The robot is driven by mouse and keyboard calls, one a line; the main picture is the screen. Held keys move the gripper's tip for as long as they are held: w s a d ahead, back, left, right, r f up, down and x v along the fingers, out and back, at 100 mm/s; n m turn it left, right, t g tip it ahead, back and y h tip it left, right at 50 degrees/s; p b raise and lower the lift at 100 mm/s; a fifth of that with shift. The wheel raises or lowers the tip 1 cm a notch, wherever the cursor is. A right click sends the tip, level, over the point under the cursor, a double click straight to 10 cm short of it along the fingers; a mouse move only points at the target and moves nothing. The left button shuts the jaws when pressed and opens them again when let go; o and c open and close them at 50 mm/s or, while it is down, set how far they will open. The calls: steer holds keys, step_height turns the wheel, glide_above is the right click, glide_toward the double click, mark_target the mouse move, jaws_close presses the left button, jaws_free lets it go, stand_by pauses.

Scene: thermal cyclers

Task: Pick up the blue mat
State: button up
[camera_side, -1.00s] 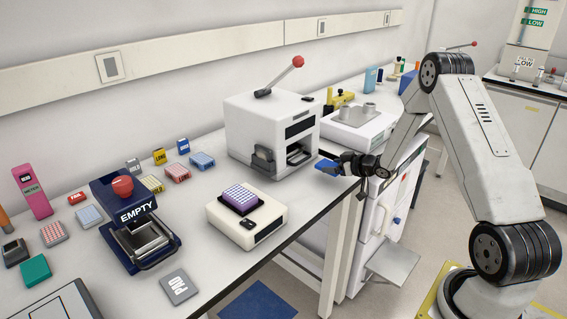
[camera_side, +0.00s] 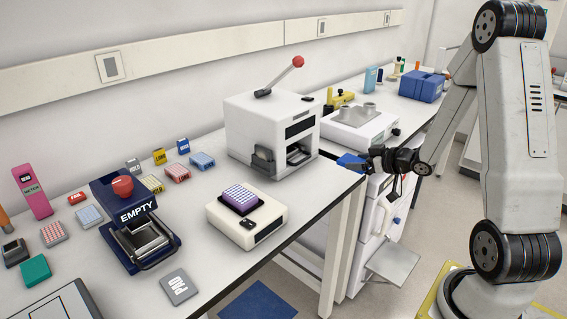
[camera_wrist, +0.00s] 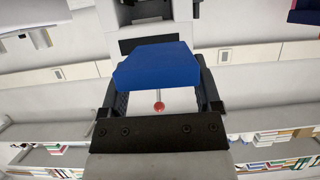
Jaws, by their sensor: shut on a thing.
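The blue mat (camera_side: 350,162) is a small flat blue piece held at the end of my gripper (camera_side: 367,164), near the right edge of the bench in the side view. In the wrist view the blue mat (camera_wrist: 156,66) is a broad blue slab across my gripper (camera_wrist: 158,85), with a finger on each side. My gripper is shut on it. The side view shows the mat close to the bench edge, and I cannot tell its exact height above it.
A white machine with a red-knobbed lever (camera_side: 262,128) stands left of my gripper. A cream block with a purple plate (camera_side: 248,226) and a dark blue press marked EMPTY (camera_side: 135,225) are farther left. A white instrument (camera_side: 352,135) stands behind. A blue rectangle (camera_side: 257,300) lies on the floor.

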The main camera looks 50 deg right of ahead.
steer(key=shift+s+a+r, duration=0.2)
steer(key=shift+s, duration=0.25)
steer(key=shift+w+a, duration=0.1)
stand_by(0.4)
